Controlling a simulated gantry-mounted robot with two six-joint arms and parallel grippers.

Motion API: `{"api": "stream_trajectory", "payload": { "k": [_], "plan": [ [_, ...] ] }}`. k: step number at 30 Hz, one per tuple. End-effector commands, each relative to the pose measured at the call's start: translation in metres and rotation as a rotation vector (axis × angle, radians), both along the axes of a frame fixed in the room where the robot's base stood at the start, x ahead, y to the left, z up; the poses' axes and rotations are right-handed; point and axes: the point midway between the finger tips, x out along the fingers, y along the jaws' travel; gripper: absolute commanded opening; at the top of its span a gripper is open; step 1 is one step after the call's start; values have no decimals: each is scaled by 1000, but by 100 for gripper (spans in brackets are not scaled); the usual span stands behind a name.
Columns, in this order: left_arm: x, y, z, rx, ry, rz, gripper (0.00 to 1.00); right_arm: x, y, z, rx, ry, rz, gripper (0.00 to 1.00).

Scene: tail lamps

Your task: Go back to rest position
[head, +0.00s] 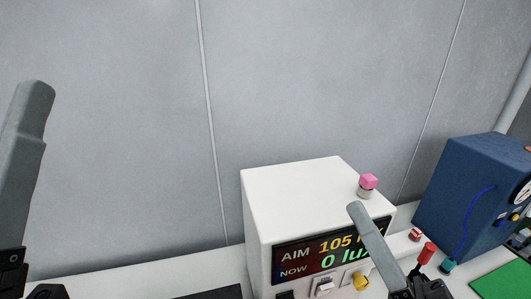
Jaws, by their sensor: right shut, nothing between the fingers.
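My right gripper (357,210) is shut and empty. Its grey fingers point up and to the left, in front of the white box's display. My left gripper (36,90) is at the left edge, large and close to the camera. A grey finger points up against the wall, and its dark base is cut off by the frame. Whether it is open or shut does not show. The white box (293,185) has a display (320,259) reading "AIM 105", partly hidden by my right gripper, and "NOW 0 lux".
A pink-topped knob (368,182) sits on the white box. A yellow knob (361,282) and a switch (324,287) are on its front. A blue box with a dial (465,195), a red piece (427,252) and a green mat (503,283) are at right. The grey wall (120,120) fills the back.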

Motion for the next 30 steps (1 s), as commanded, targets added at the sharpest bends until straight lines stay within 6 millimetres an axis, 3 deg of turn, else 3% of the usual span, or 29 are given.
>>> {"api": "stream_trajectory", "payload": {
  "k": [1,6,9,11,13,20,30],
  "plan": [
    [0,0,0,0,0,0,74,-10,3,37,-54,-97,-58,0],
    [0,0,0,0,0,0,74,-49,-10,131,-211,-354,-371,0],
    [0,0,0,0,0,0,74,-69,-39,161,-300,-421,-647,0],
    [0,0,0,0,0,0,74,-64,-60,154,-385,-379,-816,0],
    [1,0,36,0,3,0,74,-59,-61,188,-432,-367,-851,0],
    [0,0,126,0,-1,0,74,-59,-61,276,-428,-366,-844,0],
    [0,0,290,0,-1,0,74,-58,-61,439,-427,-364,-842,0]
  ]
}}
